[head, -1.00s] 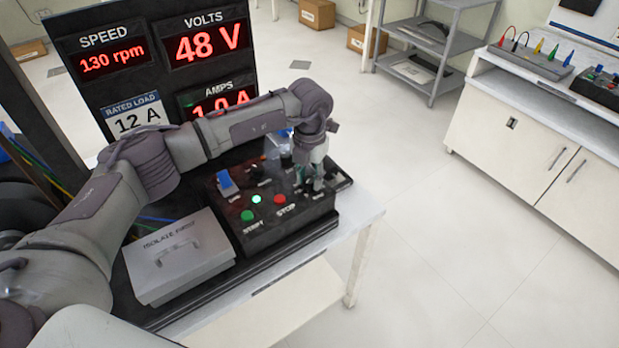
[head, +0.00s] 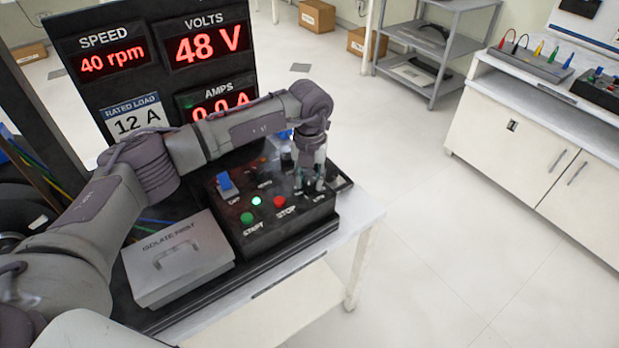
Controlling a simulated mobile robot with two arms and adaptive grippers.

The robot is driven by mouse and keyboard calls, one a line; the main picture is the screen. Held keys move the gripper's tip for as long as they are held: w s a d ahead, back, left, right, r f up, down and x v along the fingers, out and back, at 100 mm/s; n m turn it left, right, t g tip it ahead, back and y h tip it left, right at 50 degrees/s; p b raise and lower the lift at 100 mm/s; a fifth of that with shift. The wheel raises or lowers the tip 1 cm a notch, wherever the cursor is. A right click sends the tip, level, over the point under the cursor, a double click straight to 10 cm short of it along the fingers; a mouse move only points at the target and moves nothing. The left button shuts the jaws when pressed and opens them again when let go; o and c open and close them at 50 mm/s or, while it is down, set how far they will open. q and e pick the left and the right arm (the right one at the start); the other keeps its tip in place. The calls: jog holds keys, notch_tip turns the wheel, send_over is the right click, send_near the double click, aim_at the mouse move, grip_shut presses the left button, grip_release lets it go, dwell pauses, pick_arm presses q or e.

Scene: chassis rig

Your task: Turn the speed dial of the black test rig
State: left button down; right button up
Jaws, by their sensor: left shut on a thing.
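The black test rig's control box (head: 290,222) sits on the bench. It has a green START button (head: 247,218), a red STOP button (head: 280,201), a lit green lamp (head: 256,201) and a blue switch (head: 225,184). My left gripper (head: 318,186) points down at the right end of the box, shut on the speed dial, which its fingers mostly hide. The speed display (head: 108,61) reads 40 rpm. The volts display (head: 207,44) reads 48 V, and the amps display (head: 220,106), partly covered by my arm, reads about 0.0. My right gripper is not in view.
A grey lidded box (head: 178,262) marked ISOLATE FIRST stands left of the control box. A rated load sign (head: 135,118) says 12 A. A shelf cart (head: 437,50) and a white cabinet (head: 540,145) stand beyond clear floor on the right.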

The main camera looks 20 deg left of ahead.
aim_at(309, 181)
pick_arm(q)
jog(key=shift+s+f, duration=0.1)
jog(key=c, duration=0.8)
grip_release()
jog(key=shift+r, duration=0.4)
notch_tip(309, 181, up, 11)
jog(key=shift+r, duration=0.15)
